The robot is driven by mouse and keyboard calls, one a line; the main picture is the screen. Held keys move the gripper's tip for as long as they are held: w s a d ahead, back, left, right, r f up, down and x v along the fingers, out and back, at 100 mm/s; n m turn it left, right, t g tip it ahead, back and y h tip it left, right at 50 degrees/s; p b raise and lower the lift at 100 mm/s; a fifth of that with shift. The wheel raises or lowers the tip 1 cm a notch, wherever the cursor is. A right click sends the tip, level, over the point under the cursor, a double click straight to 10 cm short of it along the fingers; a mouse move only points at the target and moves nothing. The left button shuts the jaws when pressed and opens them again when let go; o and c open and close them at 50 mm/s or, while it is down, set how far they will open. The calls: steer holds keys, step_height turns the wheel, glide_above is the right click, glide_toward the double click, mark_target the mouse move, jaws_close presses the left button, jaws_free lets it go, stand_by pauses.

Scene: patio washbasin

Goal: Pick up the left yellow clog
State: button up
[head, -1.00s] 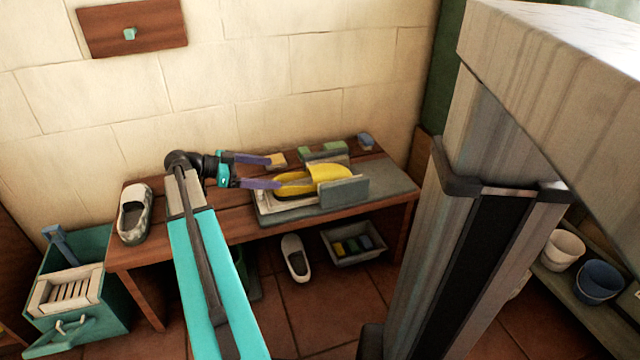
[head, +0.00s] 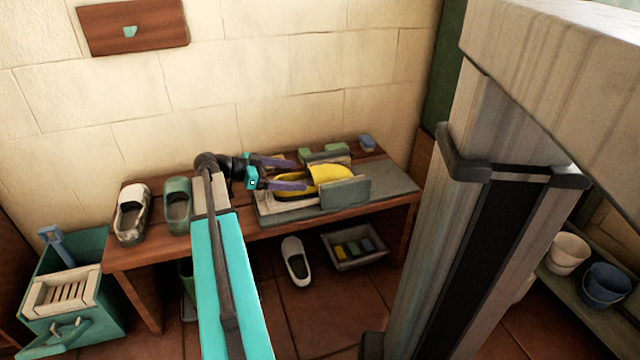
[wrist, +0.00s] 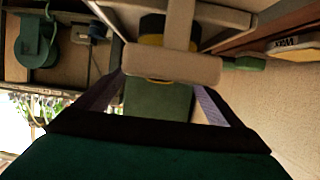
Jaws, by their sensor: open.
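One yellow clog (head: 333,174) lies on the bench at right of centre in the head view, toe to the right, its opening to the left. It sits between upright grey plates on a pale base. My gripper (head: 297,174) is open and comes from the left. Its purple fingers reach along the clog's heel end, one on the wall side and one on the near side. I cannot tell whether they touch it. The near finger hides part of the heel. In the wrist view a pale crossbar blocks much of the space ahead between the fingers.
A grey plate (head: 347,191) stands close along the clog's near side. Green blocks (head: 310,156) lie behind it. A white-grey clog (head: 131,213) and a green clog (head: 178,206) stand on the bench's left. A white shoe (head: 295,260) and a tray (head: 374,257) are below.

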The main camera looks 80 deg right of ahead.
mark_target(310, 177)
steer(key=shift+s+d+f, duration=0.1)
steer(key=shift+s+d, duration=0.05)
steer(key=shift+s, duration=0.15)
steer(key=shift+f+b+x, duration=0.15)
steer(key=shift+b+x, duration=0.45)
steer(key=shift+x, duration=0.2)
steer(key=shift+f+b+x, duration=0.15)
steer(key=shift+b+x, duration=0.45)
steer(key=shift+x, duration=0.2)
steer(key=shift+b+x, duration=0.4)
steer(key=shift+x, duration=0.5)
steer(key=shift+d+r, duration=0.1)
steer(key=shift+d, duration=0.05)
steer(key=c, duration=1.4)
